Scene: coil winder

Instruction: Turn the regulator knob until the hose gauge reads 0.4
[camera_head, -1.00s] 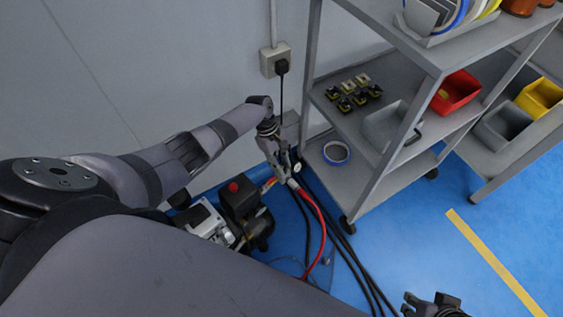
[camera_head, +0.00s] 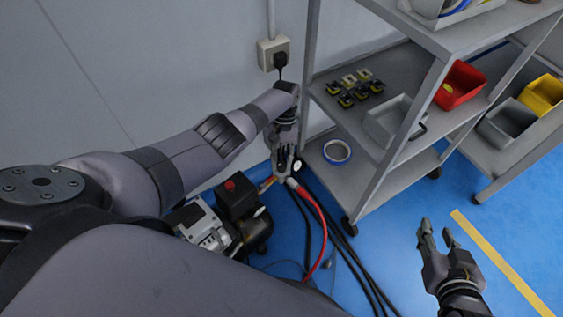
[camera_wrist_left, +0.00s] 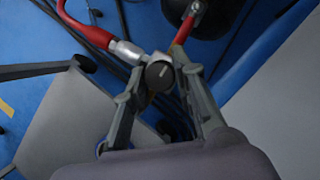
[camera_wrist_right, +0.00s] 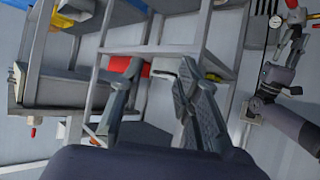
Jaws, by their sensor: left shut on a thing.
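The regulator knob (camera_wrist_left: 160,74) is a dark round knob with a pale mark on its face, in the left wrist view. It lies between the fingertips of my left gripper (camera_wrist_left: 160,88), which is shut on it. In the head view my left gripper (camera_head: 285,172) reaches down from above beside the wall. A small white round gauge (camera_head: 297,165) shows beside its fingers; its reading is too small to tell. The red hose (camera_head: 320,217) leaves a metal fitting (camera_wrist_left: 126,53) beside the knob. My right gripper (camera_head: 437,236) is open and empty above the floor at the right.
A compressor (camera_head: 240,198) with a red button stands left of the hose. Black cables (camera_head: 352,255) run over the blue floor. A grey shelf rack (camera_head: 360,185) with a blue tape roll (camera_head: 337,152) stands close on the right. Floor near the yellow line (camera_head: 500,258) is clear.

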